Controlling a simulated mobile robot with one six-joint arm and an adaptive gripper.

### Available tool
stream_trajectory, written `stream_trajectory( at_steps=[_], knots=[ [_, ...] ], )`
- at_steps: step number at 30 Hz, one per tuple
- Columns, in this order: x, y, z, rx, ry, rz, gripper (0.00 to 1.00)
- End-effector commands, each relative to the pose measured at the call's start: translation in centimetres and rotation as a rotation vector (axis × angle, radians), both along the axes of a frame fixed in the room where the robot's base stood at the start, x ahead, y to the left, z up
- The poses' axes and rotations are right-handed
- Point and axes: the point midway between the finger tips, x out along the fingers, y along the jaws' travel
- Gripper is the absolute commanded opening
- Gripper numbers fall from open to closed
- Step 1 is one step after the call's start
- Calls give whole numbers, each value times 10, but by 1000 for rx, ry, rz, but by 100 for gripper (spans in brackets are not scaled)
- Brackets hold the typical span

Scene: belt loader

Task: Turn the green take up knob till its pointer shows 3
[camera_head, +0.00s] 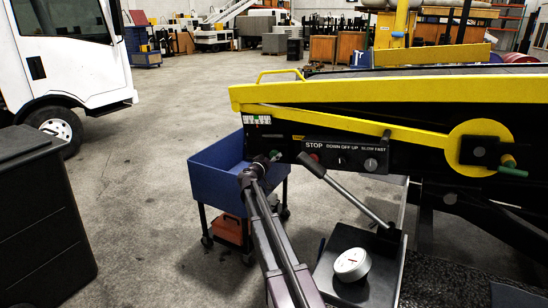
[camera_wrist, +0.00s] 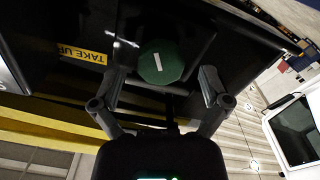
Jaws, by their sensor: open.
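The green take up knob (camera_wrist: 161,62) is a dark green round knob with a short white pointer line, seen nearly face-on in the wrist view. A yellow TAKE UP label (camera_wrist: 82,54), upside down in that view, is on the black panel beside it. No scale numbers can be read around the knob. My gripper (camera_wrist: 163,82) is open, with one finger on each side of the knob and gaps showing between. In the head view my gripper (camera_head: 268,158) is at the black side of the loader, below a small white marked plate (camera_head: 257,120); the knob is hard to make out there.
Right of my gripper is a control panel (camera_head: 345,155) marked STOP, DOWN OFF UP and SLOW FAST, with a grey lever (camera_head: 350,195) below. A yellow disc (camera_head: 470,140) has a green-handled crank. A blue cart (camera_head: 215,165) stands behind my arm.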

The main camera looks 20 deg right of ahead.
Motion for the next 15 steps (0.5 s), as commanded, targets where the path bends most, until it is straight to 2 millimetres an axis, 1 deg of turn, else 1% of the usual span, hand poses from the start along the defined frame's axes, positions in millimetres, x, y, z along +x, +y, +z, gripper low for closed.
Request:
stream_trajectory(
  at_steps=[1,6,15],
  knots=[
    [5,-5,0,0,0,-1,96],
    [11,-14,0,0,0,0,96],
    [13,-16,0,0,0,1,96]
  ],
)
